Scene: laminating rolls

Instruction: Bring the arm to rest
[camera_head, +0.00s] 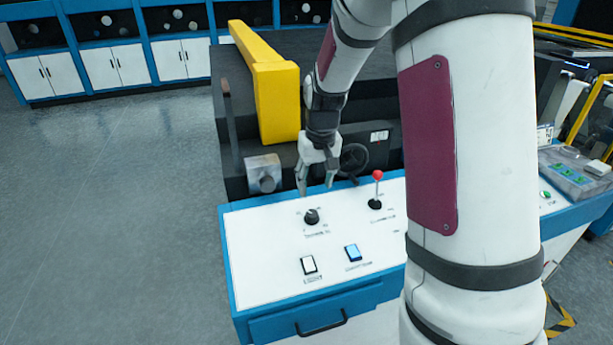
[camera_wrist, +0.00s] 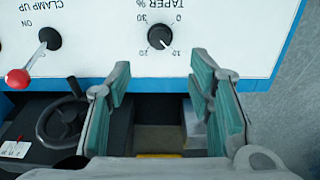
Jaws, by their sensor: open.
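My gripper (camera_head: 316,180) is open and empty in the head view, pointing down just behind the far edge of the white control panel (camera_head: 260,240). In the wrist view the two green-padded fingers of my gripper (camera_wrist: 163,95) stand apart with nothing between them. A black taper knob (camera_head: 311,217) is on the panel just in front of the gripper; it also shows in the wrist view (camera_wrist: 160,36). A red-tipped clamp lever (camera_head: 377,176) stands to its right, and its red ball shows in the wrist view (camera_wrist: 18,79).
A white rocker switch (camera_head: 309,264) and a blue switch (camera_head: 352,252) are nearer on the panel. A black handwheel (camera_head: 353,159) and a yellow beam (camera_head: 276,95) stand behind it. Another console (camera_head: 576,182) is at right. The floor (camera_head: 110,190) at left is clear.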

